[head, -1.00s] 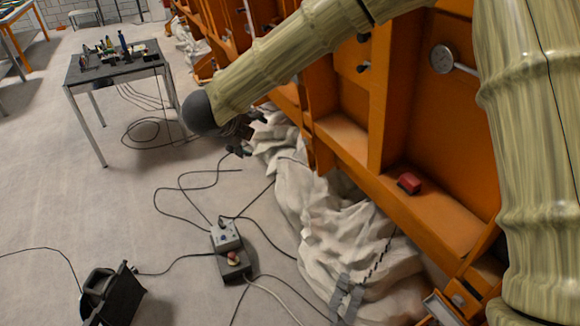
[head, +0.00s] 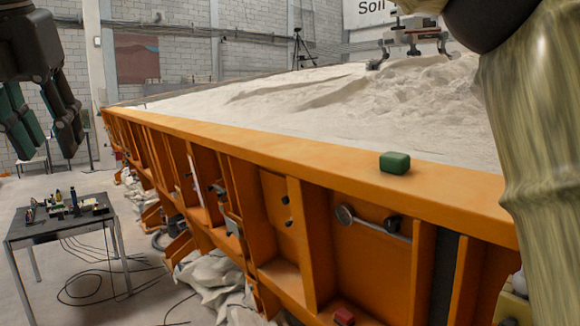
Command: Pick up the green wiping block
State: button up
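The green wiping block (head: 394,162) lies on the flat top of the orange rim (head: 300,160) of the sandbed, right of the middle in the head view. It is fully visible and nothing touches it. My gripper (head: 45,145) hangs at the upper left with its fingers pointing down. Its dark and teal fingers are spread apart with nothing visible between them, so it is open and empty. It is well to the left of the block in the picture.
Pale sand (head: 330,100) fills the bed behind the rim. A gauge (head: 345,215) and a red block (head: 344,316) are on the bed's orange side. A small table (head: 60,224) with tools stands at lower left, with cables on the floor.

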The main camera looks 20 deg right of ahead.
aim_at(394, 162)
jog(key=u, duration=1.3)
jog(key=i, duration=0.85)
jog(key=z, duration=3.45)
jog(key=i, duration=0.5)
jog(key=z, duration=0.05)
